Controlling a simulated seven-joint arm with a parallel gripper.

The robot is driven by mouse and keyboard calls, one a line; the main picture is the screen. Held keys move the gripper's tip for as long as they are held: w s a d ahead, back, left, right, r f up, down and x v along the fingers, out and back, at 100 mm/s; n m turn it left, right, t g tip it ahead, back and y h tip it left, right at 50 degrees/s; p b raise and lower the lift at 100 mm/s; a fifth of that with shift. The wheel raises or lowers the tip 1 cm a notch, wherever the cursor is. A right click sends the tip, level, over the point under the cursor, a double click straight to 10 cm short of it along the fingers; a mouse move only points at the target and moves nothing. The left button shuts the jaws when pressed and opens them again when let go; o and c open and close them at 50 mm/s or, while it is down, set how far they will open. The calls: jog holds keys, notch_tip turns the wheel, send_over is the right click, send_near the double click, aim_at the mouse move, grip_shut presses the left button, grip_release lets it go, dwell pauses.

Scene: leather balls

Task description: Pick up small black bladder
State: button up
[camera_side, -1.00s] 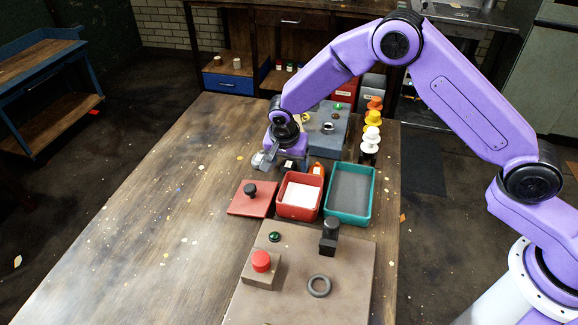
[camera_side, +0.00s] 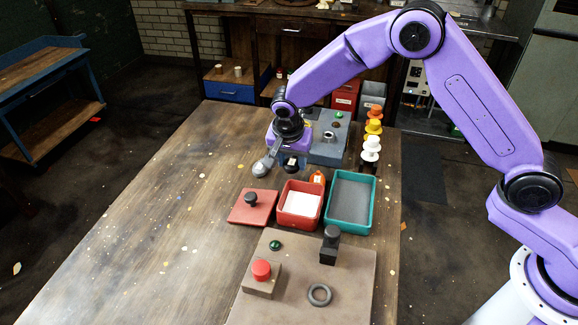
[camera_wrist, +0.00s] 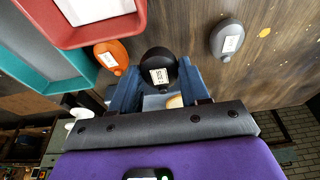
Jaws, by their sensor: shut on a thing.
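The small black bladder (camera_wrist: 158,62) is round with a white label reading "SIZE" and sits between the blue fingers of my gripper (camera_wrist: 160,82) in the wrist view. My gripper is shut on it. In the side view the black bladder (camera_side: 291,168) shows small under my gripper (camera_side: 291,158), partly hidden by it. A grey bladder (camera_wrist: 227,38) with a white label lies to its right in the wrist view, apart from the fingers. An orange bladder (camera_wrist: 112,56) lies to its left, near the red tray. Whether the black bladder touches the table is hard to tell.
A red tray (camera_side: 280,207) with a white sheet and a teal tray (camera_side: 373,205) stand in front of my gripper. A red lid (camera_side: 244,213) with a black knob lies left of them. Coloured stacked pieces (camera_side: 372,137) stand right. The table's left half is clear.

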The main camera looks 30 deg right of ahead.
jog(key=s+d+r, duration=0.5)
jog(key=s+r, duration=0.4)
jog(key=s, duration=0.3)
send_over(301, 206)
jog(key=shift+s+a+f, duration=0.1)
jog(key=shift+f, duration=1.7)
jog(key=shift+s+a+f, duration=0.1)
jog(key=shift+s+f, duration=0.05)
jog(key=shift+f, duration=1.65)
jog(key=shift+s+a+f, duration=0.1)
jog(key=shift+f, duration=1.7)
jog(key=shift+f, duration=0.25)
notch_tip(301, 206, up, 9)
